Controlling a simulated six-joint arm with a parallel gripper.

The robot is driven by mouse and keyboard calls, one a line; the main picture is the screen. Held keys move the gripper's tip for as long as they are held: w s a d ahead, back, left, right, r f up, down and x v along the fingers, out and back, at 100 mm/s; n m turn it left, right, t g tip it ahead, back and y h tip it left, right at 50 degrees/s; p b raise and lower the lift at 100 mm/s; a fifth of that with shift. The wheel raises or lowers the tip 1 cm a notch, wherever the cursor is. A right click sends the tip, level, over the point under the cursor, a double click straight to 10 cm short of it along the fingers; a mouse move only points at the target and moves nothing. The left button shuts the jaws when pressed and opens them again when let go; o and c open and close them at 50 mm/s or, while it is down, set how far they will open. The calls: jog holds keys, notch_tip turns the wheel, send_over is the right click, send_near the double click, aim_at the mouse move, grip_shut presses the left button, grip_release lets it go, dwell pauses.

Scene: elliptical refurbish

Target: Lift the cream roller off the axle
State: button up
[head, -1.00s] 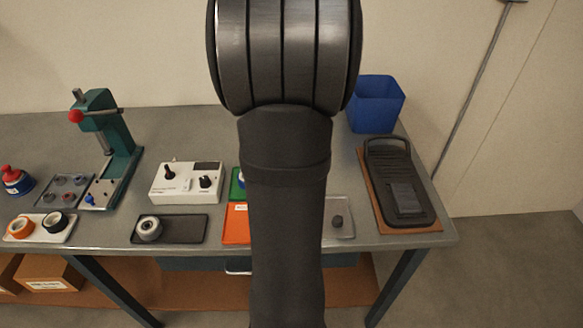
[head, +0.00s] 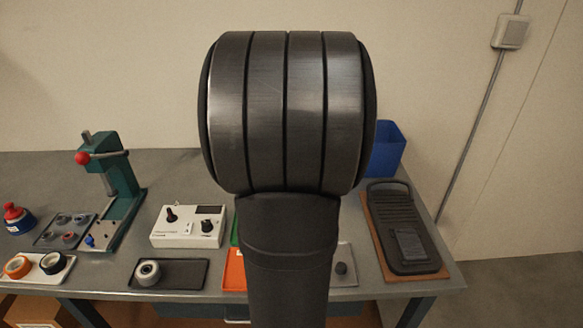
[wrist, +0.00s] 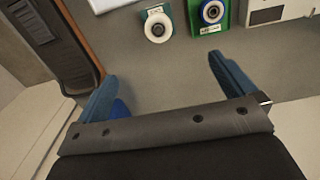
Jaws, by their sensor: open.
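A cream roller (wrist: 158,27) with a grey ring and a dark centre shows at the top of the wrist view, beside a green part. My arm hides that spot in the head view. Any axle inside it is too small to make out. My gripper (wrist: 164,72) is open, its two blue fingers wide apart with bare bench between them. The roller lies ahead of the fingertips, not between them.
A blue-rimmed roller (wrist: 212,11) on a green plate stands close to the cream one. A black pedal (head: 404,228) on a brown board lies right, before a blue bin (head: 388,150). A white control box (head: 188,226) and a green press (head: 122,190) stand left.

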jog(key=c, duration=0.5)
jog(key=f+n, duration=0.8)
jog(key=f, duration=0.1)
jog(key=f+n, duration=0.8)
jog(key=f, duration=0.1)
jog(key=shift+d+f, duration=0.1)
jog(key=shift+d, duration=0.1)
jog(key=c, duration=1.1)
